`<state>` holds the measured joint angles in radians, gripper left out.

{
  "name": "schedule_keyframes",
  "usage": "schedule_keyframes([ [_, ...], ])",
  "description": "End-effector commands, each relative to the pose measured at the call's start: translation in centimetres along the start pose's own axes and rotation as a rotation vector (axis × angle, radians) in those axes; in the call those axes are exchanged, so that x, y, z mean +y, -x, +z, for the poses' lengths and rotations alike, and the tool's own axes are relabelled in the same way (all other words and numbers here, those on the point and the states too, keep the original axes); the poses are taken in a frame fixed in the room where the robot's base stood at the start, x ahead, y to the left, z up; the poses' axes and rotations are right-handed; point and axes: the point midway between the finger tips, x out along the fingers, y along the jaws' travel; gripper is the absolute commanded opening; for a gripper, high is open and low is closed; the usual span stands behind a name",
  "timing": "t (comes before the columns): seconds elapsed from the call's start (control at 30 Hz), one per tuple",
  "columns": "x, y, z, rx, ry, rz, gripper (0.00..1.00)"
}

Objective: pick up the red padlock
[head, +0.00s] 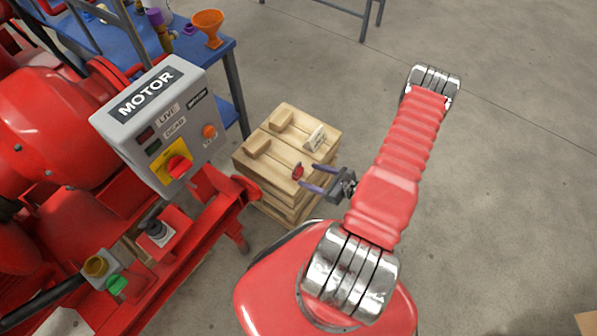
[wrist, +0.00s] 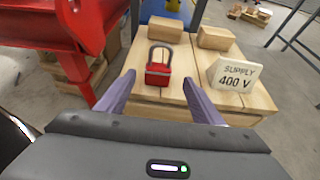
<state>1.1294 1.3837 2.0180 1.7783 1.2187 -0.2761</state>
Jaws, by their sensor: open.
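The red padlock (wrist: 158,73) lies on top of a wooden crate (wrist: 185,100), its grey shackle pointing away from me in the wrist view. In the head view the padlock (head: 298,172) is a small red shape near the crate's right side. My gripper (head: 312,179) is open and empty at the crate's right edge. In the wrist view its two purple fingers (wrist: 156,86) stand apart, with the padlock between and a little beyond their tips, nearer the left finger. I cannot tell whether either finger touches it.
A sign reading "SUPPLY 400 V" (wrist: 241,75) stands on the crate, right of the padlock. Two wooden blocks (wrist: 215,37) lie at its far side. The red skid with a grey MOTOR box (head: 155,118) is left. A blue table (head: 190,48) stands behind.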

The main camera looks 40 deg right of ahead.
Motion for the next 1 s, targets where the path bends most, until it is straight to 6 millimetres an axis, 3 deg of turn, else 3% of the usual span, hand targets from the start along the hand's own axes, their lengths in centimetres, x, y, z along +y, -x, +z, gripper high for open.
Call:
schedule_keyframes([
  [0.43,0.4,-4.4,0.0,0.000,0.002,0.003,0.61],
  [1.0,0.3,-4.7,0.0,0.000,0.000,0.001,0.61],
])
